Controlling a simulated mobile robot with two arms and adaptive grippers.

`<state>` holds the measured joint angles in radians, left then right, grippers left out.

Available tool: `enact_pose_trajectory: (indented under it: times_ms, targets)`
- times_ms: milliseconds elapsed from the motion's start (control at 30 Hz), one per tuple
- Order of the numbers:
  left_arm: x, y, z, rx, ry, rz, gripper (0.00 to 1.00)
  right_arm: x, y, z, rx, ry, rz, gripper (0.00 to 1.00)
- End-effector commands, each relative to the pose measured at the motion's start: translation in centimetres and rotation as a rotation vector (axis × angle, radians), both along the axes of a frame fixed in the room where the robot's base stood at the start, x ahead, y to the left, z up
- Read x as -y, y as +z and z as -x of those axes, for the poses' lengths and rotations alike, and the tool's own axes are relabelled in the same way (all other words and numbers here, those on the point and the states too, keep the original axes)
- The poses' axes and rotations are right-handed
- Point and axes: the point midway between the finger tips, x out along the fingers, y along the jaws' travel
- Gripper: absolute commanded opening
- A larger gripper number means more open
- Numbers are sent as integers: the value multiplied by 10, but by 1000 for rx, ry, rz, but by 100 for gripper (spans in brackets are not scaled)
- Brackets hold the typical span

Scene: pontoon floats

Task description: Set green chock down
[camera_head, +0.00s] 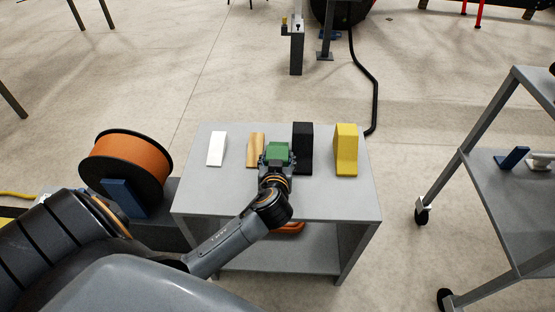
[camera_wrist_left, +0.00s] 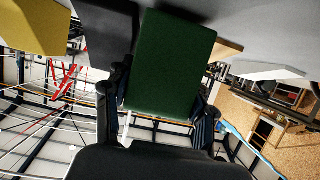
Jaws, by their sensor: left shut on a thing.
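The green chock (camera_head: 278,151) is at the middle of the grey table (camera_head: 230,196), between the wooden chock (camera_head: 255,150) and the black chock (camera_head: 303,146). My left gripper (camera_head: 277,165) is shut on it. In the left wrist view the green chock (camera_wrist_left: 170,62) sits between the two fingers (camera_wrist_left: 160,118). Whether its underside touches the tabletop is hidden. My right gripper is not in view.
A white chock (camera_head: 217,149) stands at the left of the row and a yellow chock (camera_head: 346,150) at the right. The front of the tabletop is mostly bare. An orange reel (camera_head: 128,163) is left of the table; a grey cart (camera_head: 500,190) is at the right.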

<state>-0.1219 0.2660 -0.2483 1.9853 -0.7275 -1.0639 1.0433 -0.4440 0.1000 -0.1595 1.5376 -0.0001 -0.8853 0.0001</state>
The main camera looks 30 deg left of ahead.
Motion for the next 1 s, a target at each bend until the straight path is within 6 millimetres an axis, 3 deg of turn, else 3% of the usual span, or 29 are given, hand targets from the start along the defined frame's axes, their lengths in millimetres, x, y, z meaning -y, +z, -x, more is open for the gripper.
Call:
enact_pose_trajectory:
  times_ms: [200, 800, 1000]
  targets:
    - [1, 33, 0, 8, 0, 3, 0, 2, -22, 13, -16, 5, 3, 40]
    - [72, 25, 117, 0, -1, 3, 0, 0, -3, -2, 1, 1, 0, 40]
    - [87, 26, 143, 2, -1, 1, 0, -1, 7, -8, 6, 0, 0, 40]
